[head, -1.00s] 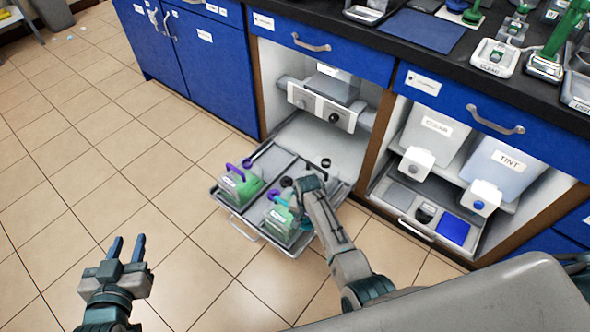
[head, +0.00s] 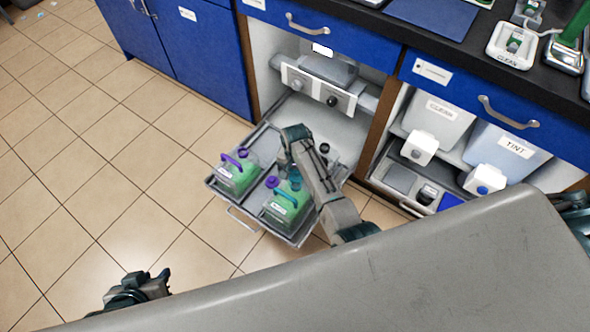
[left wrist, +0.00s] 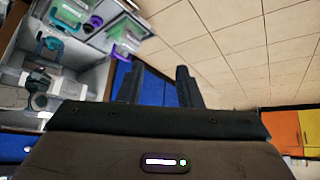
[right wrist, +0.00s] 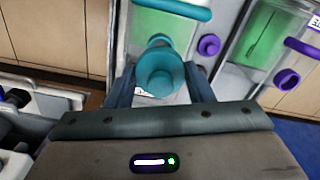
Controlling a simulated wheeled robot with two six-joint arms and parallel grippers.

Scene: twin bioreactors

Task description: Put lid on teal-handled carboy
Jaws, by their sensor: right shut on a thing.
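The teal-handled carboy (head: 284,209), with green liquid inside, stands at the front of the pulled-out tray (head: 240,212). My right gripper (head: 294,172) is at the back end of this carboy in the head view. It is shut on a teal lid (right wrist: 160,76), seen between its fingers in the right wrist view. The carboy's teal handle (right wrist: 183,8) shows beyond the lid. The lid hides the carboy's opening, so I cannot tell whether they touch. My left gripper (left wrist: 158,84) is open and empty, away from the tray; my body partly covers it in the head view.
A purple-handled carboy (head: 236,178) stands left of the teal-handled one. A purple cap (head: 272,182) is between them, close to my right gripper. The cabinet (head: 355,62) and its grey device (head: 318,87) rise behind the tray.

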